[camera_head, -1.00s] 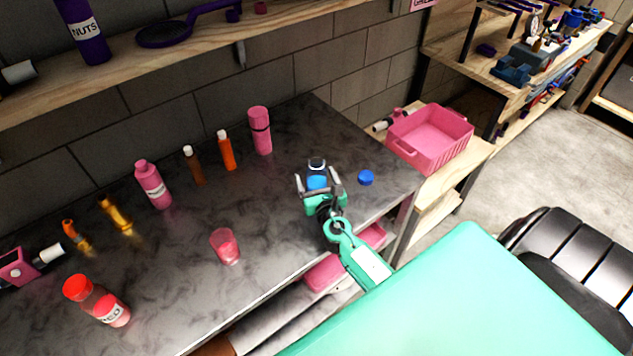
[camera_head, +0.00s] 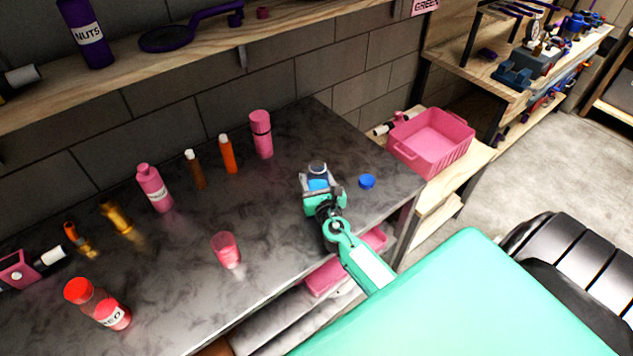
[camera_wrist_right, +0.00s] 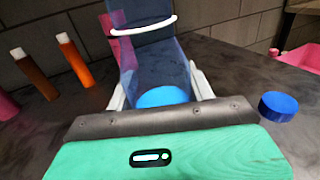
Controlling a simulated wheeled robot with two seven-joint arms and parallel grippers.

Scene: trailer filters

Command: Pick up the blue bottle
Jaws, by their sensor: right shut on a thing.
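The blue bottle (camera_head: 318,171) is near the right end of the dark counter. It is see-through dark blue with a white ring, and bright blue shows inside it. My right gripper (camera_head: 319,184) is shut on it, with a finger on either side. The wrist view shows the bottle (camera_wrist_right: 152,62) up close between the two fingers (camera_wrist_right: 160,92). Its lower part is hidden behind the gripper body. I cannot tell whether its base touches the counter. My left gripper is not in view.
A blue cap (camera_head: 367,181) lies right of the gripper. A pink flask (camera_head: 261,135), an orange bottle (camera_head: 228,155) and a pink cup (camera_head: 226,250) stand to the left on the counter (camera_head: 270,215). A pink basket (camera_head: 432,143) sits on a lower wooden shelf at right.

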